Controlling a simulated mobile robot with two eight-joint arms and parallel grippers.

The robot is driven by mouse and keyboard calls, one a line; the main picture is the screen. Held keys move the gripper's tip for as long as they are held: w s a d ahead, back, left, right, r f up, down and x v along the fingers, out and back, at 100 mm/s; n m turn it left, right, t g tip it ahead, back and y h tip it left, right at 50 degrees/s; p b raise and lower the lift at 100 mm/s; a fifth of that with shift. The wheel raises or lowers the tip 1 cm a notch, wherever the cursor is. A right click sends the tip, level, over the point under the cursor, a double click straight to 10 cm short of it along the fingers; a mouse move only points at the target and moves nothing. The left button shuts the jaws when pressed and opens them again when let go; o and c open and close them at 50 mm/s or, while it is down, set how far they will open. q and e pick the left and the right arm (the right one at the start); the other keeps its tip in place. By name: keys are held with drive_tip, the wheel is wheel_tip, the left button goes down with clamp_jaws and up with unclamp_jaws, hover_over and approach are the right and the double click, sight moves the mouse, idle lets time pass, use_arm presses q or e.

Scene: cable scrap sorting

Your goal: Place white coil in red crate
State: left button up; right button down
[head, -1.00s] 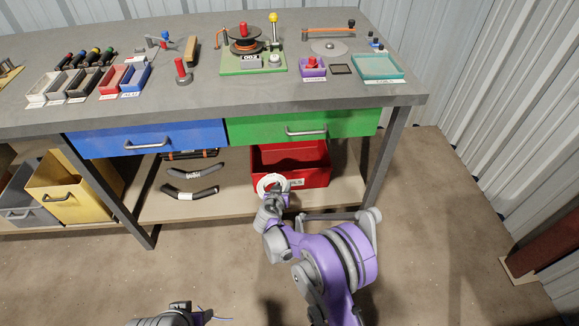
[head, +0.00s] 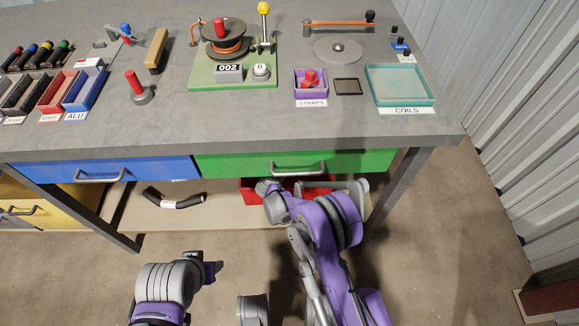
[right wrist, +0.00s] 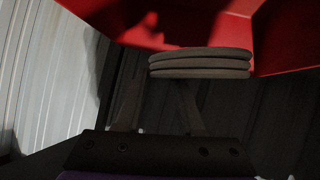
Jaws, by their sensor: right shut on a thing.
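The white coil (right wrist: 201,63) shows edge-on in the right wrist view, grey-brown in the shade, as stacked loops at my right gripper's fingertips. My right gripper (right wrist: 158,88) is shut on it. The red crate (head: 249,196) stands on the shelf under the green drawer, mostly hidden by the bench and my right arm. Its red walls (right wrist: 190,22) fill the top of the right wrist view, close beyond the coil. In the head view my right arm hides the coil and fingers. My left gripper (head: 213,271) hangs low in front of the bench; its jaws are unclear.
The green drawer (head: 232,168) and bench top edge overhang the crate. A dark cable piece (head: 175,199) lies on the shelf to the left.

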wheel_tip(320, 180, down, 10)
drive_tip(key=b, duration=0.2)
drive_tip(key=shift+r+b, duration=0.2)
drive_tip(key=shift+b, duration=0.1)
drive_tip(key=shift+f, duration=0.35)
drive_tip(key=shift+s+f, duration=0.15)
drive_tip(key=c, duration=0.5)
unclamp_jaws()
drive_tip(key=shift+f, duration=0.1)
drive_tip(key=shift+d, duration=0.1)
